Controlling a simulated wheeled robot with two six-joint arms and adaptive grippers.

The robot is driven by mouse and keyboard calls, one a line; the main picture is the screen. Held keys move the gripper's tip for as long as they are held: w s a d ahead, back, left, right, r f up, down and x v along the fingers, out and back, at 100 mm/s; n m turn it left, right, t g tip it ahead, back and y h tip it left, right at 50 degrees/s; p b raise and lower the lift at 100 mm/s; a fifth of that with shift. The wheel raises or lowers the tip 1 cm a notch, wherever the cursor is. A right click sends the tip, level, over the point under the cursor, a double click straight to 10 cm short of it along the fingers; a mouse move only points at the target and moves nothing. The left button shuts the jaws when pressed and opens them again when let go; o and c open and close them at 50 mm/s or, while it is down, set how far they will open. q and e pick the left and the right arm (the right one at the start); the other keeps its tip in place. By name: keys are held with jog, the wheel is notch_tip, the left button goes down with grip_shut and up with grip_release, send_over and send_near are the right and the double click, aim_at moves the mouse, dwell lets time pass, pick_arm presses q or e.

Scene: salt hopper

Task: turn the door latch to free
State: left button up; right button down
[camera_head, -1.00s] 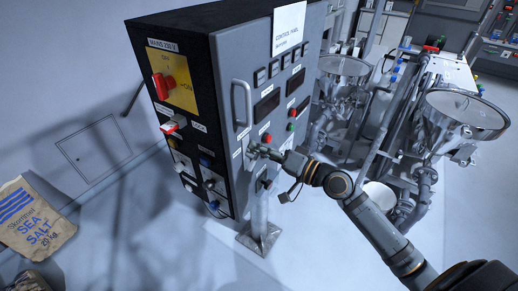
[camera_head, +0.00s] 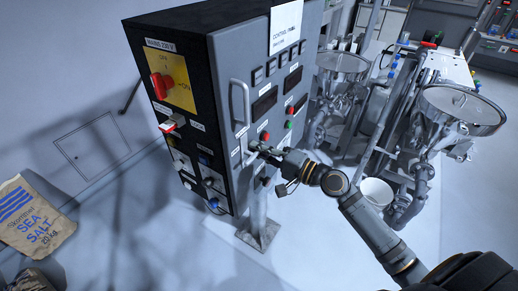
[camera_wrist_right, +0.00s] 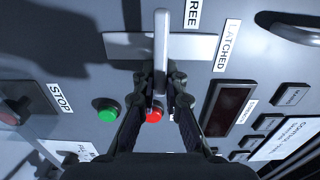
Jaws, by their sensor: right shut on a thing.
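The door latch is a pale grey lever (camera_wrist_right: 161,50) on a light plate (camera_wrist_right: 195,46) on the control cabinet door. In the wrist view the lever lies crosswise over the plate. The FREE label (camera_wrist_right: 193,12) and the LATCHED label (camera_wrist_right: 228,45) are to its right. My right gripper (camera_wrist_right: 161,82) is shut on the lever, one finger on each side. In the head view my right gripper (camera_head: 258,148) is at the door, below the tall door handle (camera_head: 240,103), and mostly hides the latch. My left gripper is not in view.
The grey cabinet (camera_head: 225,75) carries a red mains switch (camera_head: 162,86), with red and green buttons near my right gripper. Steel hoppers (camera_head: 462,108) stand to the right. A sea salt sack (camera_head: 35,215) lies at the lower left. The floor in front is clear.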

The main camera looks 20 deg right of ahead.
dwell(0.4)
jog(key=c, duration=1.4)
grip_release()
notch_tip(320, 180, up, 10)
jog(key=shift+f, duration=0.1)
